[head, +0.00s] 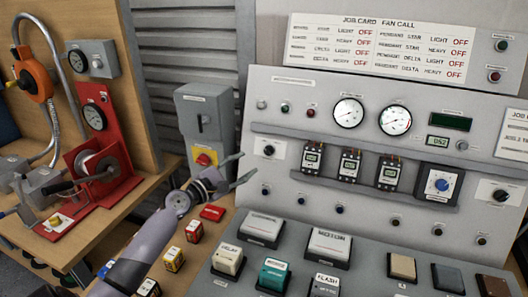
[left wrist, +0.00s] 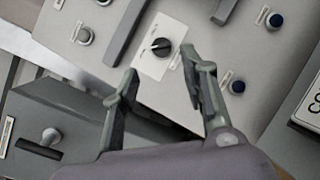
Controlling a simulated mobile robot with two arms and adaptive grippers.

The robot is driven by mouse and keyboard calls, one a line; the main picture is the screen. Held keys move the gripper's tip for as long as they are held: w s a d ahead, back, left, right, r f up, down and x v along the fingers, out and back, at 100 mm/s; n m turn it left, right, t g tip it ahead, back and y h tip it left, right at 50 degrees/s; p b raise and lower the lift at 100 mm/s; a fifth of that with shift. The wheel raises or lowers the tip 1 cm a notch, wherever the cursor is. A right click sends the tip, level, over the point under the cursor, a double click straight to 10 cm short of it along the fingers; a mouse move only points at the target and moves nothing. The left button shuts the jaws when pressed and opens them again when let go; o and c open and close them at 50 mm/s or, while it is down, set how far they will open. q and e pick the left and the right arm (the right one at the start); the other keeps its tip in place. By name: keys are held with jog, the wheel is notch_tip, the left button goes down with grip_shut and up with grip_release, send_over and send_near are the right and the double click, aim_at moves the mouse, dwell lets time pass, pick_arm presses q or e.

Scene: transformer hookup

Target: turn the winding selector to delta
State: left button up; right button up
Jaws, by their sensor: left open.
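A black rotary knob (head: 269,150) on a white plate sits at the left end of the grey control panel (head: 257,100). I take it as the winding selector, but its lettering is too small to read. In the left wrist view the knob (left wrist: 161,47) shows a pale pointer mark toward the left of the picture. My left gripper (head: 245,169) is open and empty, just left of and below the knob. In the left wrist view its fingertips (left wrist: 160,64) stand either side of the plate's lower part, apart from the knob. My right gripper is not in view.
A similar black knob (head: 500,196) is at the panel's right. A grey switch box (head: 205,110) stands left of the panel. Small coloured blocks, including a red one (head: 212,213), lie below the arm. Labelled boxes (head: 261,229) stand on the lower console.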

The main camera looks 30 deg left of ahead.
aim_at(267, 152)
pick_arm(q)
jog(key=w, duration=0.3)
jog(key=w+d, duration=0.1)
jog(key=w, duration=0.4)
jog(key=shift+w+d, duration=0.2)
jog(key=shift+w, duration=0.4)
grip_shut()
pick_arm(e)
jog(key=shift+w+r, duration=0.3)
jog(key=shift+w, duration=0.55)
